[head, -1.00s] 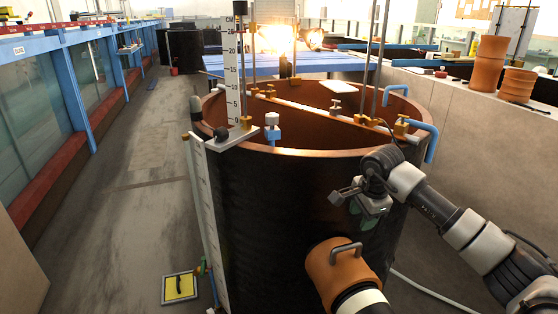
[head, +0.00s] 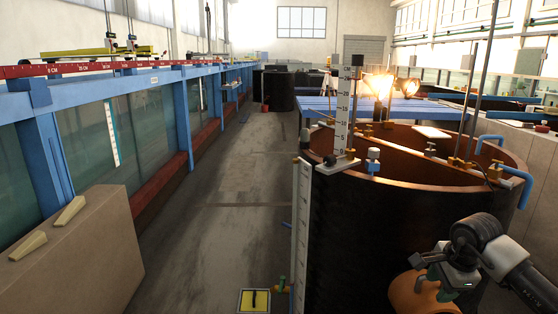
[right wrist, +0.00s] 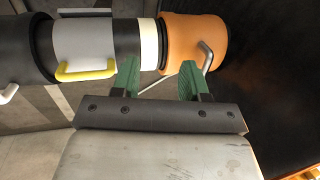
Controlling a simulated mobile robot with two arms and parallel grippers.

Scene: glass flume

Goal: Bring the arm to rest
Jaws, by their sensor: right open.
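My right arm comes in at the lower right of the head view. Its gripper (head: 447,276) hangs in front of the near wall of the dark round tank (head: 365,235). In the right wrist view the two green fingers of this gripper (right wrist: 160,82) stand apart, with nothing clearly held. Beyond them lies an orange cylinder (right wrist: 185,40) with a bent metal handle close to the right finger. The cylinder also shows partly behind the gripper in the head view (head: 405,296). I cannot tell whether finger and handle touch. My left gripper is out of view.
A glass flume (head: 140,130) with blue posts runs along the left. A beige block (head: 80,245) with two wedges stands at the front left. A yellow plate (head: 255,300) lies beside the tank.

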